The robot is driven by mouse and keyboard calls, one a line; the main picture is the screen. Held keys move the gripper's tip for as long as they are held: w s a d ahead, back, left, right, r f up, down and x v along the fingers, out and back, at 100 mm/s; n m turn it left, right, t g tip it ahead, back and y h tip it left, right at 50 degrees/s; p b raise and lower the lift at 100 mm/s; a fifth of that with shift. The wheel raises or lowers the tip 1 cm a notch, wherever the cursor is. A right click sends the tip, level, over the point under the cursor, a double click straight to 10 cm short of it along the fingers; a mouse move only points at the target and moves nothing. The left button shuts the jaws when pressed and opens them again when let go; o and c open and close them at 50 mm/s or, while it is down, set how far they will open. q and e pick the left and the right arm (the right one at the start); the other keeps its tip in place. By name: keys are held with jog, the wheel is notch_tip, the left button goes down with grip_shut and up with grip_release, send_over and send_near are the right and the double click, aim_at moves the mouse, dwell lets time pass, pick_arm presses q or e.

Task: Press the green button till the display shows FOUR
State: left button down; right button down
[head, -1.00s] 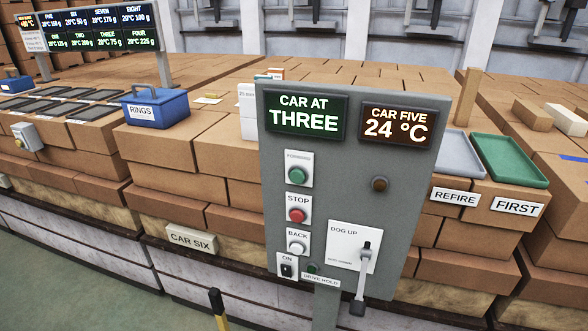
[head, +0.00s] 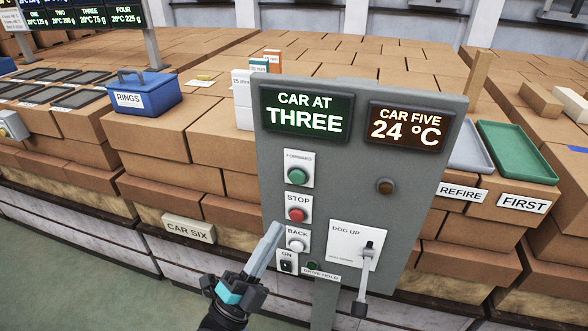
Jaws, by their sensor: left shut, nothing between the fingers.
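The grey control panel stands upright in the middle of the head view. The green button (head: 297,175) is under the FORWARD label. The red STOP button (head: 296,214) and the white BACK button (head: 296,245) are below it. My left gripper (head: 275,232) is shut and empty, with its fingers pointing up and right. In the picture its tips lie just left of the BACK button and below the green button; I cannot tell the gap in depth. My right gripper is not in view.
A second display (head: 408,127) reads CAR FIVE 24 °C. A DOG UP lever (head: 364,280) sticks out at the panel's lower right. A blue RINGS box (head: 145,95) and green tray (head: 515,151) rest on the bricks behind. Open floor is at lower left.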

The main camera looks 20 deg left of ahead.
aim_at(298, 177)
pick_arm(q)
jog(key=r, duration=0.1)
jog(key=r+m+h, duration=0.1)
jog(key=shift+s+r+t, duration=0.2)
jog(key=shift+r+t, duration=0.1)
jog(key=shift+r, duration=0.05)
jog(key=w+b, duration=0.4)
jog(key=w, duration=0.4)
jog(key=shift+w+d, duration=0.15)
jog(key=shift+w, duration=0.25)
dwell(1.8)
jog(key=shift+w, duration=0.45)
